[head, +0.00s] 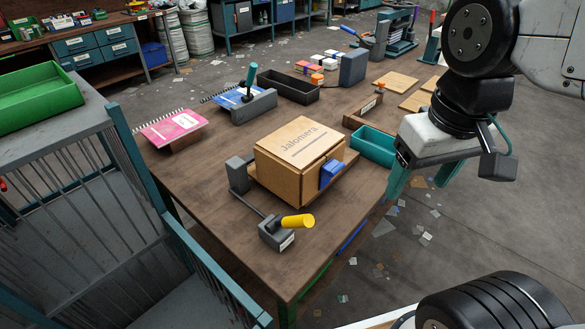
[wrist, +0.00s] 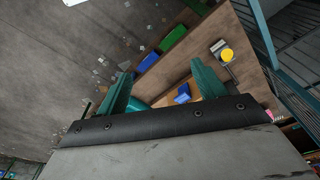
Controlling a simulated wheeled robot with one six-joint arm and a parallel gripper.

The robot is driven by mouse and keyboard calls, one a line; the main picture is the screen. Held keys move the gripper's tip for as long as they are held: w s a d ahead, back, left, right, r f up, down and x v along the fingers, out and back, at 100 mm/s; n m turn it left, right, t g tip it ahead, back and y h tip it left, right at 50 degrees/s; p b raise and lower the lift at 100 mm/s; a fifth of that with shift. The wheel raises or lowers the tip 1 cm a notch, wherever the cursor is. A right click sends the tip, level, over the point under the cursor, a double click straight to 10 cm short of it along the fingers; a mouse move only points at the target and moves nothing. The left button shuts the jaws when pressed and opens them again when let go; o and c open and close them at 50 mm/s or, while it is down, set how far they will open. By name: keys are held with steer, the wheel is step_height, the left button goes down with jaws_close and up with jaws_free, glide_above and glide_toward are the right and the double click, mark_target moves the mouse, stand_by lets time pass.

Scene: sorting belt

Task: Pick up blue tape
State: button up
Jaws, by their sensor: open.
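A small blue object (head: 331,173), which may be the blue tape, sits against the right side of a cardboard box (head: 289,178) on the brown table (head: 185,178). It looks blocky, and no roll shape can be made out. In the wrist view the blue object (wrist: 182,94) shows between my fingers, beyond them and apart from them. My gripper (wrist: 163,68) has its two teal fingers spread, with nothing between them. In the head view my gripper (head: 395,182) hangs right of the box, by the table's right edge, partly hidden by the wrist.
A teal tray (head: 374,145) stands at the table's right edge, close to my gripper. A yellow-handled tool (head: 285,229) stands in front of the box. A black tray (head: 289,88) and a pink notebook (head: 172,127) lie farther back. The table's front left is clear.

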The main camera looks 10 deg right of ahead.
steer(key=w+a+f+n, duration=0.2)
steer(key=w+n, duration=0.1)
steer(key=w, duration=0.9)
steer(key=n+g, duration=0.1)
steer(key=n, duration=0.3)
glide_above(330, 164)
step_height(330, 164, down, 8)
steer(key=shift+s+f, duration=0.1)
steer(key=shift+f, duration=4.15)
steer(key=c, duration=1.2)
